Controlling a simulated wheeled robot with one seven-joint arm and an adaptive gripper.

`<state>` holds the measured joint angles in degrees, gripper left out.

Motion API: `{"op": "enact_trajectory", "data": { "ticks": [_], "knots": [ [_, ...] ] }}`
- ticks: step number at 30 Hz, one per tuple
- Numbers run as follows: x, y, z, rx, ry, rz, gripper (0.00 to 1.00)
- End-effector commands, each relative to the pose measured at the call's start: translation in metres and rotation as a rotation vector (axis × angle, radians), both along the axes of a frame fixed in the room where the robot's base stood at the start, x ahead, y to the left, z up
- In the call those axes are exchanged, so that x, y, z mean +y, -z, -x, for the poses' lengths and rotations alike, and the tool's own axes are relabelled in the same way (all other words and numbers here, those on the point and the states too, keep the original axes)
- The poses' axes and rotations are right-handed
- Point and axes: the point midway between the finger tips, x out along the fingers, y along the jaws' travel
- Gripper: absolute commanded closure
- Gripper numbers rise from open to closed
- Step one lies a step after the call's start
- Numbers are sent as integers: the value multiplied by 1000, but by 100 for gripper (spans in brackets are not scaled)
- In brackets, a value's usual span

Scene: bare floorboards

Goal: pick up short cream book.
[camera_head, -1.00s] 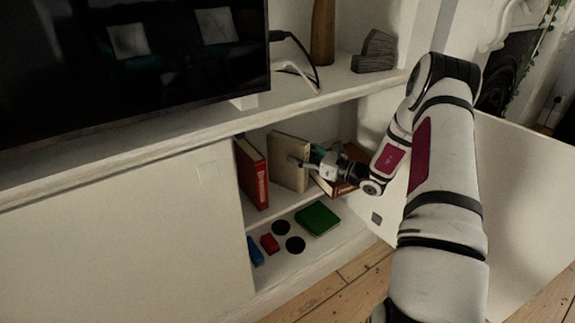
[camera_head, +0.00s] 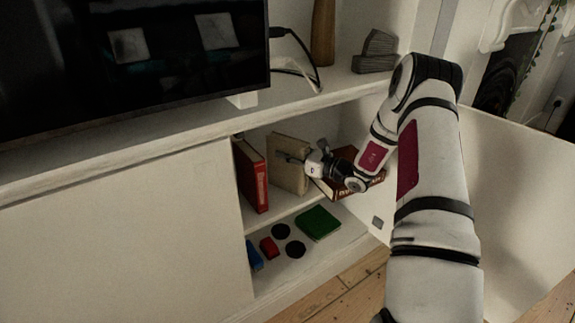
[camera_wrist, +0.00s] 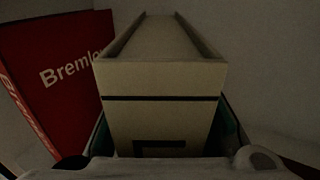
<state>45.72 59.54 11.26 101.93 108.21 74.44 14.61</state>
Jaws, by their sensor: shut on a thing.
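The short cream book (camera_head: 287,166) stands upright on the upper shelf inside the open cabinet. It also fills the middle of the wrist view (camera_wrist: 160,85), its spine facing the camera with a dark band across it. My gripper (camera_head: 295,160) is at the book's front. In the wrist view the fingers reach along both sides of the spine, and the gripper is shut on the book. The fingertips are mostly hidden. I cannot tell whether the book is lifted off the shelf.
A red book (camera_head: 251,175) stands left of the cream book, close by in the wrist view (camera_wrist: 60,75). A brown-red book (camera_head: 345,180) leans at the right, beside my wrist. A green book (camera_head: 318,222) and small red, blue and black items lie on the lower shelf. The open door (camera_head: 510,200) is at the right.

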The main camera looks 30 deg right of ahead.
Motion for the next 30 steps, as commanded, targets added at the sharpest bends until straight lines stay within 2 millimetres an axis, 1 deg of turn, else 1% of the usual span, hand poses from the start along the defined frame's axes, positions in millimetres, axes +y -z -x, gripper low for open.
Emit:
{"op": "enact_trajectory", "data": {
  "ticks": [6, 10, 19, 20, 23, 26, 30],
  "knots": [
    [0, -3, 0, -2, 0, 0, 100],
    [0, -9, 0, -4, 0, 0, 100],
    [0, -42, 0, -4, 0, 1, 100],
    [0, -39, 7, 0, 1, -1, 100],
    [4, -40, 24, 1, 2, -3, 100],
    [8, -43, 46, 1, 2, -4, 100],
    [15, -46, 82, 1, 2, -4, 100]
  ]
}}
